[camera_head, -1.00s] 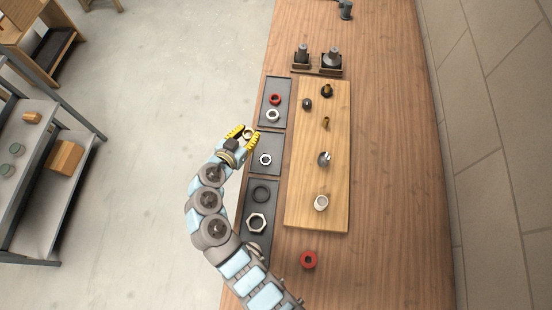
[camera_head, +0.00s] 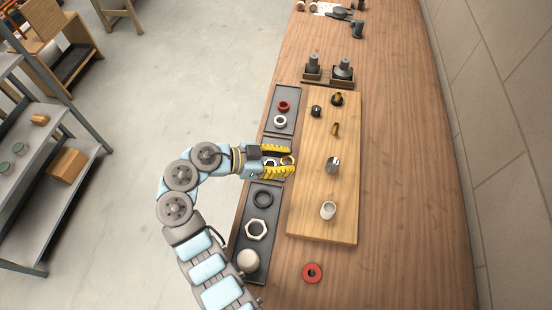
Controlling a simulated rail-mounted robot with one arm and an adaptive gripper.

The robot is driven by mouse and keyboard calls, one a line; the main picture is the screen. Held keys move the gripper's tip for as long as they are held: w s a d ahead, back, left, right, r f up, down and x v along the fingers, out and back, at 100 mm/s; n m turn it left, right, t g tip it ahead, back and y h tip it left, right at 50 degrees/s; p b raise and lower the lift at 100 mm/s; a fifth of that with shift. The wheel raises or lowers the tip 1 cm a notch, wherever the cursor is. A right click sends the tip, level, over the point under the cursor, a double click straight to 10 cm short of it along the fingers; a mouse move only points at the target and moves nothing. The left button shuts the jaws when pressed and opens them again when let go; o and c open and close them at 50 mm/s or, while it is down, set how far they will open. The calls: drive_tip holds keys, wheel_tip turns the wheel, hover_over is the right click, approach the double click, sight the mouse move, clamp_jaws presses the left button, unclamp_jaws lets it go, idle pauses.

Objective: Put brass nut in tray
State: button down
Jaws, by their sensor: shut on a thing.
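My gripper (camera_head: 288,160), with yellow ribbed fingers, is shut on a small brass nut (camera_head: 288,160) at its fingertips. The nut shows as a gold ring. The gripper reaches in from the left, above the middle dark tray (camera_head: 287,144), with its tips near that tray's right edge and the wooden board. The fingers hide most of this tray; a pale nut (camera_head: 270,161) in it shows between them. The upper dark tray (camera_head: 290,98) holds a red ring and a white ring. The lower dark tray (camera_head: 249,206) holds a dark ring and a large pale hex nut.
A wooden board (camera_head: 309,209) with several fittings standing on it lies right of the trays. A red ring (camera_head: 312,272) lies near the front. A pale round piece (camera_head: 248,261) is at the lower tray's near end. Two holders with grey fittings (camera_head: 342,72) stand behind. The right of the bench is clear.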

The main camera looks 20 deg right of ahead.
drive_tip(key=w+f+b, duration=0.2)
drive_tip(key=w, duration=0.1)
drive_tip(key=w+d+f+b, duration=0.1)
drive_tip(key=w+f+b, duration=0.1)
drive_tip(key=w, duration=0.2)
drive_tip(key=w+f+b, duration=0.2)
drive_tip(key=w, duration=0.2)
drive_tip(key=shift+d+f+b, duration=0.3)
drive_tip(key=shift+d+f, duration=0.05)
drive_tip(key=shift+w+d+f+b, duration=0.1)
drive_tip(key=shift+w+f+b, duration=0.15)
drive_tip(key=shift+w+f, duration=0.35)
drive_tip(key=shift+w+d+f+b, duration=0.1)
drive_tip(key=shift+w+f+b, duration=0.25)
drive_tip(key=shift+f, duration=0.35)
drive_tip(key=shift+w, duration=0.1)
drive_tip(key=shift+w+f, duration=0.15)
drive_tip(key=shift+f, duration=0.1)
drive_tip(key=shift+f+b, duration=0.55)
drive_tip(key=shift+f, duration=1)
drive_tip(key=shift+f, duration=0.15)
